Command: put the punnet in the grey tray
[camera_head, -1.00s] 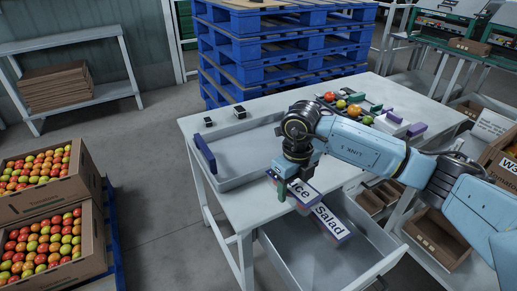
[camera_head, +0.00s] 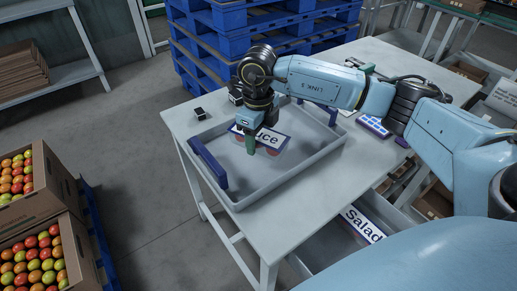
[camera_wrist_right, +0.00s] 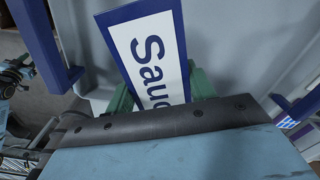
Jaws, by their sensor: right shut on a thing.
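The punnet (camera_head: 273,140) has a white label with a blue border, partly covered, reading "Sauce" in the right wrist view (camera_wrist_right: 150,55). Reddish contents show at its side. My right gripper (camera_head: 250,143) is shut on it, with green fingers on either side in the wrist view. The punnet is within the outline of the grey tray (camera_head: 290,184), near its middle. I cannot tell whether its base touches the tray floor. The tray is on the white table and has a blue handle (camera_head: 208,164) at its left end. My left gripper is not in view.
A second punnet, labelled "Salad" (camera_head: 362,224), lies in the open drawer under the table (camera_head: 290,222). Small black items (camera_head: 198,113) stand behind the tray. Blue pallets (camera_head: 225,45) are stacked behind the table.

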